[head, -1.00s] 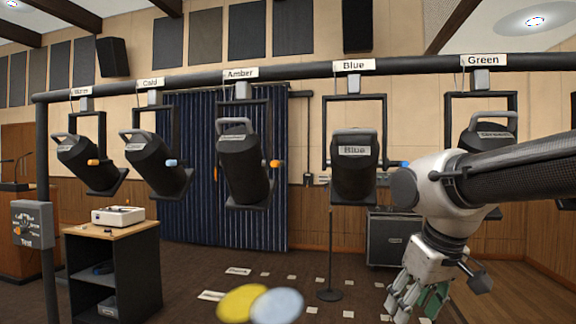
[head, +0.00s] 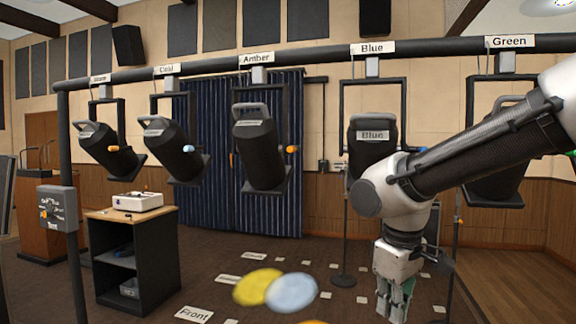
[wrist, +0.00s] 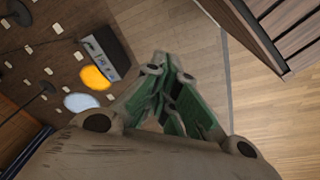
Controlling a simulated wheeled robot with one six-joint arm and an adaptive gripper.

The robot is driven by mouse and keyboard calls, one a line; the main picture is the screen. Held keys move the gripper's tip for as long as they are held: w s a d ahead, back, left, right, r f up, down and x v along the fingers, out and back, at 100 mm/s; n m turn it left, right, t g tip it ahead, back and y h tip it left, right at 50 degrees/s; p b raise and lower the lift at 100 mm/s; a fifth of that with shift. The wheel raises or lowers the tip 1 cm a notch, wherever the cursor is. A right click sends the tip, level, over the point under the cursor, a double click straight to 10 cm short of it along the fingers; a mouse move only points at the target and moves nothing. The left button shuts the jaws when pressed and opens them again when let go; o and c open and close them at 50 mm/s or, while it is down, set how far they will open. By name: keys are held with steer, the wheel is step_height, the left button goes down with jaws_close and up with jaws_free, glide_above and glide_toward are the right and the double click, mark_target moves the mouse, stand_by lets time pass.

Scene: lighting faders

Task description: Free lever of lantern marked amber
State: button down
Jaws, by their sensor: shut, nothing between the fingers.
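The amber lantern (head: 260,150) hangs from the overhead bar under the sign "Amber" (head: 257,59), tilted down, with an orange lever knob (head: 292,149) at its right side. My gripper (head: 393,306) hangs low at the right of the head view, pointing down, well below and to the right of the amber lantern. In the wrist view its green-padded fingers (wrist: 173,75) come together at the tips, with nothing between them. The lantern does not show in the wrist view.
The blue lantern (head: 372,136) hangs between the amber one and my arm. Cold (head: 180,150) and warm (head: 110,147) lanterns hang to the left. A wooden-topped cabinet (head: 131,216) and a stand pole (head: 345,225) rise from the floor. Yellow (head: 257,287) and pale blue (head: 292,292) light spots show.

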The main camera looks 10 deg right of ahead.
mark_target(292, 149)
steer(key=w+a+r+n+t+h, duration=0.2)
steer(key=w+a+n+h, duration=0.1)
steer(key=w+n+h, duration=0.3)
steer(key=w+a+r+n+t+h, duration=0.1)
steer(key=w+a+n+t+h, duration=0.2)
steer(key=w+n, duration=0.4)
steer(key=w+a+r+n+t+h, duration=0.1)
steer(key=w+a+r+n+t, duration=0.2)
steer(key=a+r+n+t, duration=0.2)
steer(key=w+a+r+n+t+h, duration=0.1)
steer(key=w+a+r+n+t, duration=0.2)
steer(key=a+r+n+t, duration=0.2)
steer(key=a+r, duration=0.3)
steer(key=r, duration=0.1)
steer(key=shift+w+a+r+t, duration=0.2)
steer(key=shift+w+a+t, duration=0.1)
steer(key=w+d+r, duration=0.6)
steer(key=w, duration=0.2)
steer(key=shift+r, duration=0.15)
